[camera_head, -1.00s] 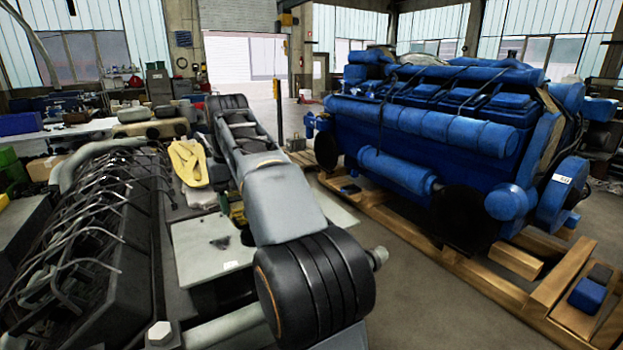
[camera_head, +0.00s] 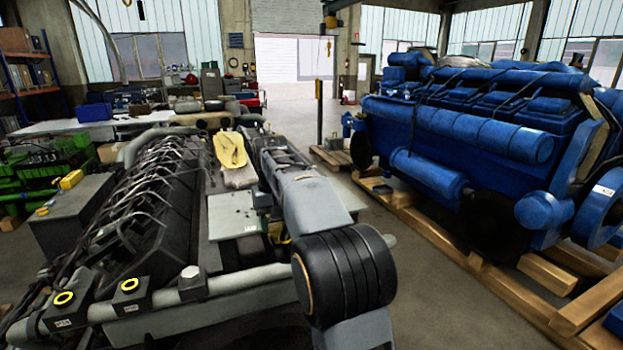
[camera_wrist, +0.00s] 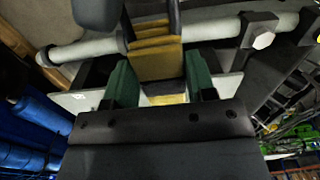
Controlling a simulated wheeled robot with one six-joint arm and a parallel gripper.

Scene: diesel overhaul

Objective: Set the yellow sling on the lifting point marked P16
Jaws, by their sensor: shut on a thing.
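In the wrist view my gripper (camera_wrist: 160,75) has its green fingers closed on a banded yellow-brown strap-like piece, the yellow sling (camera_wrist: 155,45). In the head view my arm hides most of the gripper; a little yellow shows beside the arm, above the engine's pale plate. Two dark blocks with yellow rings stand at the near left of the grey engine, a left one (camera_head: 64,298) and a right one (camera_head: 130,285). The left one has a small label, too small to read. I cannot tell which point is P16.
The grey engine (camera_head: 150,220) with thin pipes fills the left. A folded yellow bundle (camera_head: 229,150) lies on it farther back. A blue engine (camera_head: 460,130) stands on wooden beams at the right. Open floor (camera_head: 430,290) lies between. A green machine (camera_head: 35,170) is at far left.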

